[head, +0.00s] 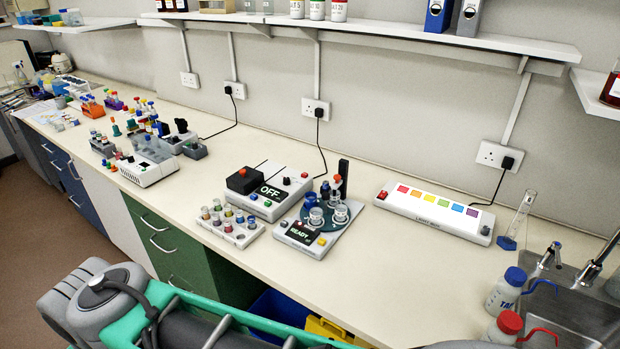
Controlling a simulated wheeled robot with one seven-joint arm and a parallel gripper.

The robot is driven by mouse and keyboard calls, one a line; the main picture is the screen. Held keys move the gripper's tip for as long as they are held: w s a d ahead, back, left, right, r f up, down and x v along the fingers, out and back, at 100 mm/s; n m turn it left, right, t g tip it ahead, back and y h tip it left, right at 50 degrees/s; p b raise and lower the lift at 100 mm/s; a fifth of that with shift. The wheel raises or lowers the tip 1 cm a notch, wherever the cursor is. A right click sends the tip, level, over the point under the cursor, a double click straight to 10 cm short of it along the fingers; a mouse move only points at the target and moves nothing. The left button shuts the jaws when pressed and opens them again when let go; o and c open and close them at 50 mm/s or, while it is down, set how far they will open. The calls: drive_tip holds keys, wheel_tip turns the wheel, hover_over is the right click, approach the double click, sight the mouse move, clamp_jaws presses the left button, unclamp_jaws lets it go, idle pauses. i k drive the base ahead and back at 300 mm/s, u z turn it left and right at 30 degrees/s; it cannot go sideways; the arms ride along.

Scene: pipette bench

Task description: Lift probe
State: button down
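A small sampler unit (322,226) with a round dark green turntable stands on the bench in the head view, its front display reading READY. A black upright post (343,176) rises at its back, with a small red-topped part (337,181) beside it. This may be the probe, but it is too small to tell, and its lower end is hidden among the vials. Several blue and clear vials stand on the turntable. My grey and teal arm fills the bottom left of the view, apart from the unit. My gripper is not in view.
Left of the unit are a box reading OFF (269,192) and a vial rack (229,224). A light strip with coloured squares (434,211) lies right at the back. Wash bottles (506,290), a cylinder (520,217) and a sink are far right. Bench right of the unit is clear.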

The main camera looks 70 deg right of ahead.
sight(337, 188)
drive_tip(key=u, duration=0.3)
drive_tip(key=i, duration=0.95)
drive_tip(key=z, duration=3.45)
drive_tip(key=i, duration=0.45)
